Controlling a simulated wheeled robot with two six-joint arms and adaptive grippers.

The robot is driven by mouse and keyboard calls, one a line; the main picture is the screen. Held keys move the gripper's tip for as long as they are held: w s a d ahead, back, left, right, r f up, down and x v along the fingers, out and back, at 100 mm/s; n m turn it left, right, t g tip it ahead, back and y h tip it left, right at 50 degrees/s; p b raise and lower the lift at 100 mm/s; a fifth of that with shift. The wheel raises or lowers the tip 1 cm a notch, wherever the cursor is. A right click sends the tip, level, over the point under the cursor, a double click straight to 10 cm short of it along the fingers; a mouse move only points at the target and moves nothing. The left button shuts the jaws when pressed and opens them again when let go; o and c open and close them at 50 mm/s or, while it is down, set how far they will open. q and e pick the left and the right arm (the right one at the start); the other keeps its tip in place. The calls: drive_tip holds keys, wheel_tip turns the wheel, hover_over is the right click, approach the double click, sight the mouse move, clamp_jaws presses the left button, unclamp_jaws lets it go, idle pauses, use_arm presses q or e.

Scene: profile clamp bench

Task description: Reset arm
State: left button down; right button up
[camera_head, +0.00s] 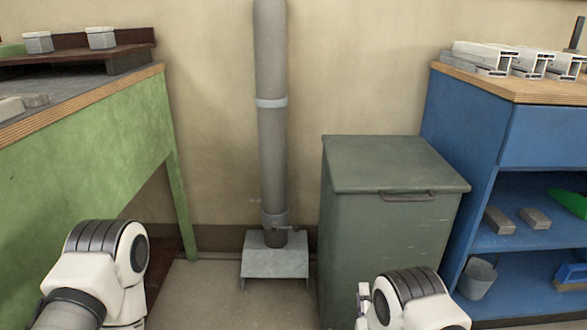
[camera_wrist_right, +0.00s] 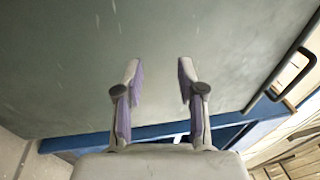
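My right gripper (camera_wrist_right: 158,70) is open in the right wrist view, its two purple-padded fingers apart with nothing between them. Behind the fingers is the flat green-grey surface of the cabinet (camera_wrist_right: 200,35), with its dark handle (camera_wrist_right: 290,75) at the right. In the head view my right arm shows at the bottom, in front of the cabinet (camera_head: 370,220), and only a small part of the gripper shows at its left side. My left arm shows at the bottom left of the head view, but its gripper is out of the picture.
A green bench (camera_head: 90,130) stands at the left with grey blocks on it. A blue shelf unit (camera_head: 450,160) at the right bears metal profiles (camera_head: 500,57) on top and a bucket (camera_head: 477,278) below. A grey pipe (camera_head: 272,150) stands against the wall on a metal footing (camera_head: 275,262).

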drive_tip(key=s+d+f+n+g+p, duration=0.3)
drive_tip(key=s+d+n+g, duration=0.2)
drive_tip(key=s+d+g, duration=0.55)
drive_tip(key=s+a+f+n+g+y, duration=0.15)
drive_tip(key=s+n+g, duration=0.4)
drive_tip(key=s, duration=0.95)
drive_tip(key=s+a+f+n+g+y, duration=0.15)
drive_tip(key=s+n+g, duration=0.4)
drive_tip(key=s, duration=0.95)
wheel_tip(320, 180, up, 38)
drive_tip(key=n+t+h+p, duration=0.1)
drive_tip(key=n+p, duration=0.1)
drive_tip(key=p, duration=3.6)
drive_tip(key=shift+w+a, duration=0.25)
drive_tip(key=shift+a, duration=0.05)
drive_tip(key=shift+r+t+p, duration=0.1)
drive_tip(key=shift+t+p, duration=0.15)
drive_tip(key=shift+p, duration=0.05)
